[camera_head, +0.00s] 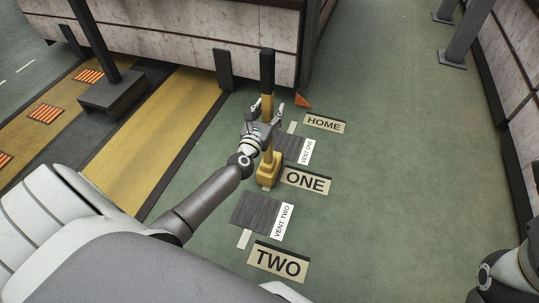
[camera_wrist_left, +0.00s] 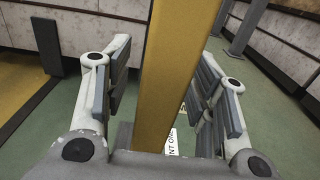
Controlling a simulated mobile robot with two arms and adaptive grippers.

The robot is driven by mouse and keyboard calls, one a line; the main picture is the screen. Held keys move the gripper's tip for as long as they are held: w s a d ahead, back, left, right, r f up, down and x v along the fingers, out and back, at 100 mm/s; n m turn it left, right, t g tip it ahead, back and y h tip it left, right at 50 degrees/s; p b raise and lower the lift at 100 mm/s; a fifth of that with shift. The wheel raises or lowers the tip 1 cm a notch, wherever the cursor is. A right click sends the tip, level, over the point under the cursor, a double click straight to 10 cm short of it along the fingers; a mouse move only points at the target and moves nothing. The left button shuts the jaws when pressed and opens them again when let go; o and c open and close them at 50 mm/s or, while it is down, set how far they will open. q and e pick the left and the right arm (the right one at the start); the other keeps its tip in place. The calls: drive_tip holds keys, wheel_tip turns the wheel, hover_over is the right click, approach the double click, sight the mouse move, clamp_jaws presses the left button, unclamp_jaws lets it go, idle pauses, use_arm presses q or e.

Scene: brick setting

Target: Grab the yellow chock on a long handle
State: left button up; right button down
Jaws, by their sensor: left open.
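The yellow chock (camera_head: 268,172) stands on the green floor beside the ONE sign, with its long handle upright. The handle is yellow lower down and has a black grip (camera_head: 267,70) at the top. My left gripper (camera_head: 265,116) is at the yellow part of the handle, below the black grip. In the left wrist view the yellow handle (camera_wrist_left: 173,80) passes between the two open fingers, with a gap visible on each side. The chock's base is outside the wrist view. At the lower right edge of the head view part of my right arm shows, but its gripper does not.
Floor signs HOME (camera_head: 324,123), ONE (camera_head: 305,181) and TWO (camera_head: 277,262) lie in a row, with dark vent plates (camera_head: 255,212) beside them. A panelled wall (camera_head: 170,40) with a dark post (camera_head: 223,70) stands behind.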

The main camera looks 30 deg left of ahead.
use_arm(q)
clamp_jaws()
idle(0.3)
drive_tip(key=shift+w+a+r, duration=0.1)
drive_tip(key=shift+r, duration=0.2)
